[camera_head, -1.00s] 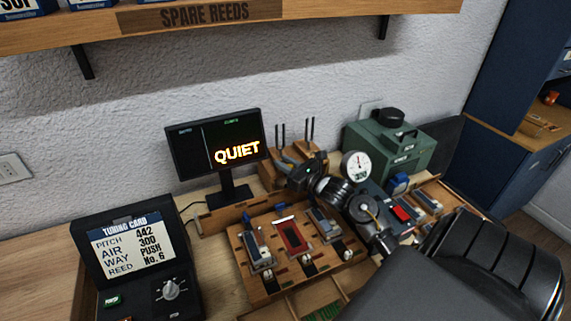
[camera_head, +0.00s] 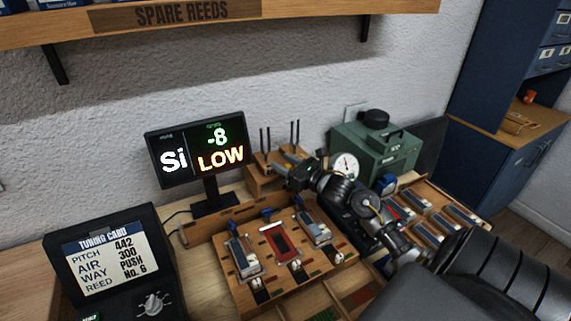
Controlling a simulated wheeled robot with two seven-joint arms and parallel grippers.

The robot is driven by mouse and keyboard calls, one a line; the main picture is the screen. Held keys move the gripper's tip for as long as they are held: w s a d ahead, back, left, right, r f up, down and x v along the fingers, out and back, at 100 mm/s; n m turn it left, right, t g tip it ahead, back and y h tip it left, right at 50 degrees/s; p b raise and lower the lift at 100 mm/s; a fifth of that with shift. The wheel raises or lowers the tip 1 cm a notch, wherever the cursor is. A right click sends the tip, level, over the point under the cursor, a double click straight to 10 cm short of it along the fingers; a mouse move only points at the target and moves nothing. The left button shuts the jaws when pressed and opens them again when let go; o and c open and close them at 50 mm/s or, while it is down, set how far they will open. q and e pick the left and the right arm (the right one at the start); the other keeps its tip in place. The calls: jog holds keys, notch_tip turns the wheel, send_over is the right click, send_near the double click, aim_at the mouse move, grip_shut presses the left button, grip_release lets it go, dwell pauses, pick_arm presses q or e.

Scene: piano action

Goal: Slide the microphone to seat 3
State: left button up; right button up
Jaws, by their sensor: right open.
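A wooden block (camera_head: 262,291) on the bench has three seats side by side. Each seat holds a reed plate: a grey left plate (camera_head: 243,258), a red middle plate (camera_head: 279,241) and a grey right plate (camera_head: 314,228). Small blue parts (camera_head: 268,213) stand along the block's back edge. I cannot tell which small part is the microphone. My right gripper (camera_head: 283,163) is open, behind and above the block, close to a wooden stand with dark upright rods (camera_head: 263,182). I see nothing clearly between its fingers. My left gripper is not in view.
A display (camera_head: 196,152) behind the block reads "Si", "-8" and "LOW". A tuning card box (camera_head: 110,263) stands at left. A green machine with a round gauge (camera_head: 375,150) and a tray of plates (camera_head: 440,213) are at right. My right arm crosses the right side.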

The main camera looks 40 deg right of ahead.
jog(key=shift+s+f, duration=0.2)
jog(key=shift+s, duration=0.2)
jog(key=s+d+b, duration=0.1)
jog(key=s+b, duration=0.2)
jog(key=s, duration=0.7)
jog(key=shift+d+r, duration=0.2)
jog(key=shift+d, duration=0.2)
jog(key=shift+w+a, duration=0.1)
